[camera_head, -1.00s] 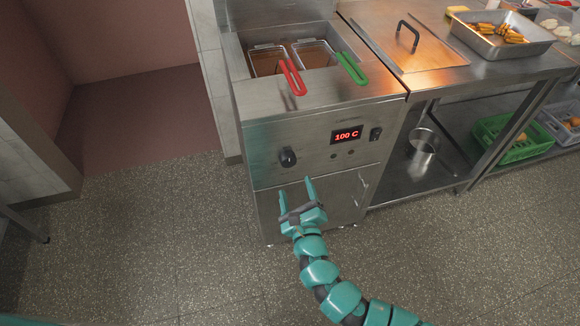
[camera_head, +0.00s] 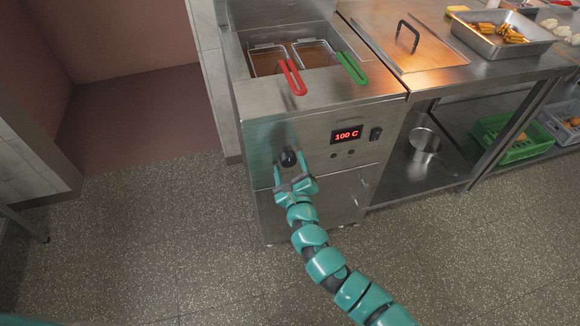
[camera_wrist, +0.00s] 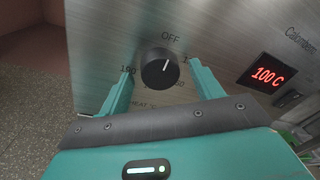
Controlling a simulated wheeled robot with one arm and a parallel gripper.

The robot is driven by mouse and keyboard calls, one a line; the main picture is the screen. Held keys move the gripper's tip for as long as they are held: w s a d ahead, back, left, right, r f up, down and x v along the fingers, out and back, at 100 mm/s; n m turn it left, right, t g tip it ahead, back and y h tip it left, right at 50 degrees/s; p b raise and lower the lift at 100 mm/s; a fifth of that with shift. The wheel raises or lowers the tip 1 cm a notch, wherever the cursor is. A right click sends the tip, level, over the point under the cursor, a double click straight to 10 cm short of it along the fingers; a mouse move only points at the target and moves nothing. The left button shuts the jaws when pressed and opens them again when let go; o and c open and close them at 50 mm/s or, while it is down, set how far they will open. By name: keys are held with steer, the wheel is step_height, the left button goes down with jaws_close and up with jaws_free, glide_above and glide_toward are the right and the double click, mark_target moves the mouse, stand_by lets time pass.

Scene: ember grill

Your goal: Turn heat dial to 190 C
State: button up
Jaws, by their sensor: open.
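The black heat dial (camera_head: 288,158) is on the fryer's steel front panel. In the wrist view the dial (camera_wrist: 160,69) has a white pointer mark tilted up and slightly right, just right of the OFF label. A 190 label (camera_wrist: 127,70) shows left of the dial; other labels are partly hidden by my fingers. The red display (camera_head: 347,135) reads 100 C, and it also reads so in the wrist view (camera_wrist: 267,73). My gripper (camera_head: 290,166) is open, with teal fingers on either side of the dial; whether they touch it I cannot tell.
Two fryer baskets with a red handle (camera_head: 292,77) and a green handle (camera_head: 352,68) sit above the panel. A black switch (camera_head: 375,134) is right of the display. A steel pot (camera_head: 424,146) and a green crate (camera_head: 500,140) stand on the lower shelf.

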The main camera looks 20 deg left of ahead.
steer(key=c, duration=1)
steer(key=shift+m, duration=0.3)
